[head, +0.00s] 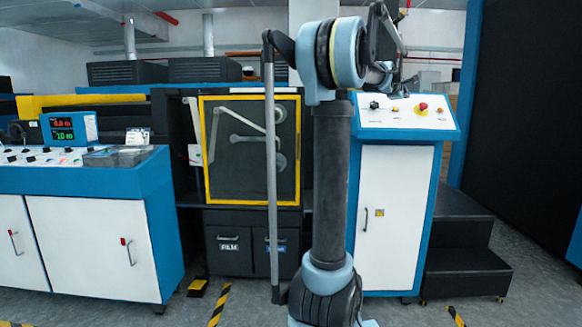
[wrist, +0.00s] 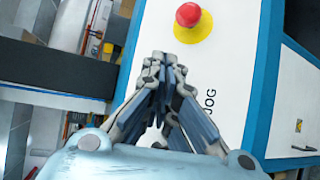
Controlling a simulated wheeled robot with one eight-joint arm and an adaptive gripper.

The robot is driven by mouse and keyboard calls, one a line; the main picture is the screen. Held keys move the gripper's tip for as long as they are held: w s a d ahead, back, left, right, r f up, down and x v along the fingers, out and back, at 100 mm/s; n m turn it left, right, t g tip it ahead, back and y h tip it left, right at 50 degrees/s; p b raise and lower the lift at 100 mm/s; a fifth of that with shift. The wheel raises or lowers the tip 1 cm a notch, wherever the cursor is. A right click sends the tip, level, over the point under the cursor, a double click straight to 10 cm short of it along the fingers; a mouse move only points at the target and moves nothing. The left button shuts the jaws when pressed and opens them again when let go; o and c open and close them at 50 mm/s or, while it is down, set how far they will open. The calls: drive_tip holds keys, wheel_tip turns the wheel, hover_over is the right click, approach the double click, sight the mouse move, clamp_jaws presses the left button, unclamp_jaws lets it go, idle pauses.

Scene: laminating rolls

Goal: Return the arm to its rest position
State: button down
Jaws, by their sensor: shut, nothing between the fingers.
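My gripper (wrist: 164,62) is shut and empty, its fingertips together in the middle of the wrist view. It points toward a white control panel (wrist: 217,75) with blue edges. A red mushroom button (wrist: 188,14) on a yellow disc lies just beyond the fingertips, up and to the right in that view. In the head view my arm stands upright in front of me, folded at the top, with its end above the panel (head: 385,121). The fingers are too small there to make out clearly.
The panel tops a white-doored cabinet (head: 392,210). Dark steps (head: 465,262) stand to its right. A yellow-framed window (head: 225,189) is behind my arm. A blue console (head: 70,172) with a digital display (head: 68,128) stands left.

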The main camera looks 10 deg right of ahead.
drive_tip(key=s+a+f+m+g+y, duration=0.1)
drive_tip(key=s+a+f+m+y, duration=0.1)
drive_tip(key=s+a+f, duration=0.5)
drive_tip(key=s+a+f+m+g+y, duration=0.1)
drive_tip(key=s+a+f+m+y, duration=0.15)
drive_tip(key=a+f, duration=0.85)
drive_tip(key=s+a+f+m+g+y, duration=0.15)
drive_tip(key=s+a+f, duration=0.4)
drive_tip(key=a, duration=0.75)
drive_tip(key=s+a+f+m+g+y, duration=0.1)
drive_tip(key=s+a+f+g+y, duration=0.1)
drive_tip(key=s+a+f, duration=0.8)
drive_tip(key=s+a+f+m+g+y, duration=0.2)
drive_tip(key=s+a+f+y, duration=0.2)
drive_tip(key=s+a+f, duration=0.7)
drive_tip(key=s+f, duration=0.3)
drive_tip(key=f, duration=0.1)
drive_tip(key=shift+s+f+m, duration=0.3)
drive_tip(key=shift+s+f, duration=0.05)
drive_tip(key=shift+f, duration=0.05)
drive_tip(key=shift+w+f+g, duration=0.2)
drive_tip(key=shift+w+g, duration=0.05)
drive_tip(key=shift+w, duration=0.2)
